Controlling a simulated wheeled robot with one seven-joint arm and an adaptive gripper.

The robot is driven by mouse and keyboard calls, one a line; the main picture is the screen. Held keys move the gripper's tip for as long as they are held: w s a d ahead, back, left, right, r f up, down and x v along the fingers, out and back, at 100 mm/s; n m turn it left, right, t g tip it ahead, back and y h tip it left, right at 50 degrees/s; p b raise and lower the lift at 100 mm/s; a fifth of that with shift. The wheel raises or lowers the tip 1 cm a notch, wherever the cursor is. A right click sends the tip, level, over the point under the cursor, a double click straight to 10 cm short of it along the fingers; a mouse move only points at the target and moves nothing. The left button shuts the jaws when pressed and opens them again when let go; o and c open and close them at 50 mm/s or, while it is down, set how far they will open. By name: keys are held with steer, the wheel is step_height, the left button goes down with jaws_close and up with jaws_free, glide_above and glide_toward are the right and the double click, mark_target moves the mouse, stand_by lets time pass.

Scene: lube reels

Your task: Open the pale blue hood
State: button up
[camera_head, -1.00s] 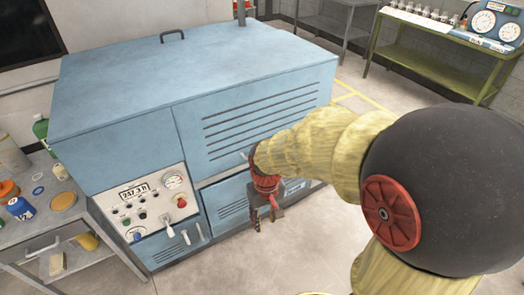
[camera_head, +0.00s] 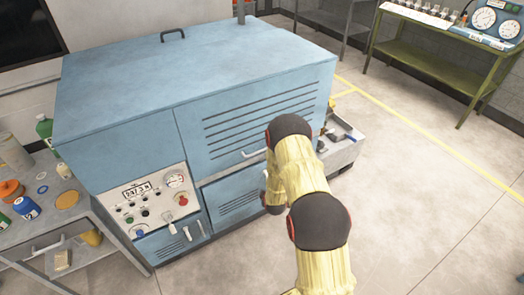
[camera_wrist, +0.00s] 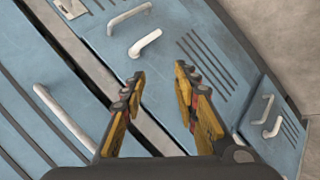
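The pale blue hood (camera_head: 180,60) covers the top and upper front of a large pale blue cabinet, and it looks closed. A pale bar handle (camera_head: 254,153) sits low on its slotted front. In the wrist view a long pale handle (camera_wrist: 62,118), seemingly this one, lies on the blue panel left of my gripper. My gripper (camera_wrist: 160,80) is open and empty, with its yellow fingers apart over the seam and lower panel. It touches no handle that I can see. In the head view my arm hides most of the gripper, in front of the lower panel.
Lower panels carry other pale handles (camera_wrist: 145,43) and (camera_wrist: 268,115). A control panel (camera_head: 150,205) is on the cabinet's left front. A cluttered grey bench (camera_head: 30,235) stands left, a tray (camera_head: 342,150) right. The floor at front right is clear.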

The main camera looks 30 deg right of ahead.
steer(key=w+d+r+n+t+h, duration=0.2)
steer(key=w+d+r+n+t, duration=0.15)
steer(key=w+r, duration=0.35)
steer(key=n+t, duration=0.2)
steer(key=n, duration=0.1)
glide_toward(262, 151)
steer(key=x, duration=0.3)
steer(key=shift+b+x, duration=0.75)
steer(key=shift+x, duration=3.2)
steer(key=shift+f, duration=0.1)
steer(key=shift+c, duration=0.2)
steer(key=shift+s, duration=0.1)
steer(key=c, duration=0.7)
steer(key=shift+f, duration=0.1)
jaws_close()
